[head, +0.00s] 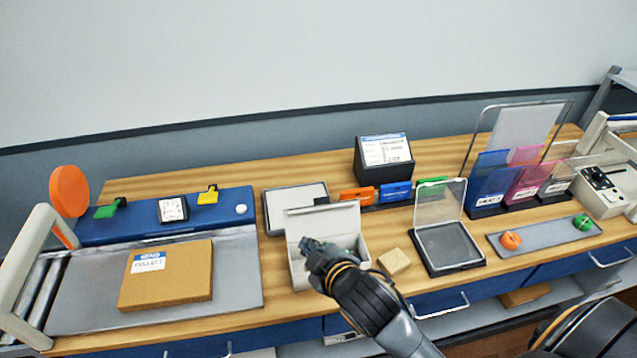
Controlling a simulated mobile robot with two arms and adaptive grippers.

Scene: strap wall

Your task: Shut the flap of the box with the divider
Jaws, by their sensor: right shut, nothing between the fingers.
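A pale grey box (296,272) stands near the front edge of the bench, left of centre. Its flap (325,222) stands up, open, at the back. My right gripper (309,246) is shut and empty, in front of the flap and over the box's opening. I cannot tell whether it touches the box. The gripper and wrist hide much of the inside, including any divider; a bit of green shows inside. My left gripper is not in view.
A small wooden block (395,262) and a black case with a raised clear lid (440,203) stand just right of the box. A cardboard parcel (168,280) lies to the left. A grey tray (297,197) and colored cards (357,195) are behind.

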